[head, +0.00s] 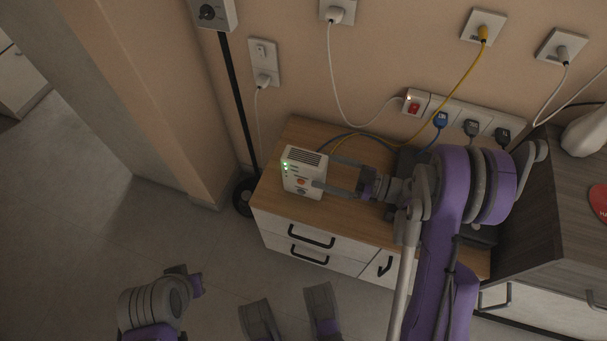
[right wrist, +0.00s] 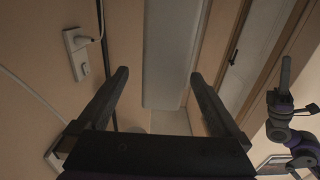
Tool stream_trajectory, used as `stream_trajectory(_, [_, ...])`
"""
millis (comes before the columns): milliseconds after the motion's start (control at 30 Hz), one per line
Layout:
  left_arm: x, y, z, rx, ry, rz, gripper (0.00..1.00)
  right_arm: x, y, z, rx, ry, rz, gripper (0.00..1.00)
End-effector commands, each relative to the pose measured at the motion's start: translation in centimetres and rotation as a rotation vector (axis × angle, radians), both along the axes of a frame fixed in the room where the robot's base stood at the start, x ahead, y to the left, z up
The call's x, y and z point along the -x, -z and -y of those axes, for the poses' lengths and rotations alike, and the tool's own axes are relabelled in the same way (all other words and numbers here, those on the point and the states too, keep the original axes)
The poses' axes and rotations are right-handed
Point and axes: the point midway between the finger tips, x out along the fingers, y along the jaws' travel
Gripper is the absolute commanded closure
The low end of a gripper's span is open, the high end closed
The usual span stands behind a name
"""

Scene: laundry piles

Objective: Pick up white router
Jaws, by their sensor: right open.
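The white router (head: 301,172), a small upright box with dark top vents, green lights and an orange mark, stands on the wooden cabinet top (head: 318,212) near its left end. My right gripper (head: 323,171) is open at the router's right side. One finger reaches across its front and the other is towards the back. I cannot tell whether they touch it.
Wall sockets and a power strip (head: 460,114) with plugs and cables are behind the cabinet. A dark wood unit (head: 533,200) stands right. The floor (head: 75,225) at left is clear.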

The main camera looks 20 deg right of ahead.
Motion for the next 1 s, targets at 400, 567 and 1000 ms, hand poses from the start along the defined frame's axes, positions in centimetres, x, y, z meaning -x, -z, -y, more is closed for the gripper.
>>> stream_trajectory(400, [-0.1, 0.8, 0.0, 0.000, 0.000, -0.002, 1.00, -2.7, -0.2, -4.9, -0.001, -0.003, -0.001, 0.00])
stream_trajectory(567, [-0.1, 0.9, 0.0, 0.000, 0.000, -0.003, 1.00, -3.2, -0.3, -5.5, 0.000, 0.000, -0.001, 0.00])
stream_trajectory(1000, [-0.1, 0.9, 0.0, 0.000, 0.000, -0.003, 1.00, -3.2, -0.3, -5.5, 0.000, 0.000, -0.001, 0.47])
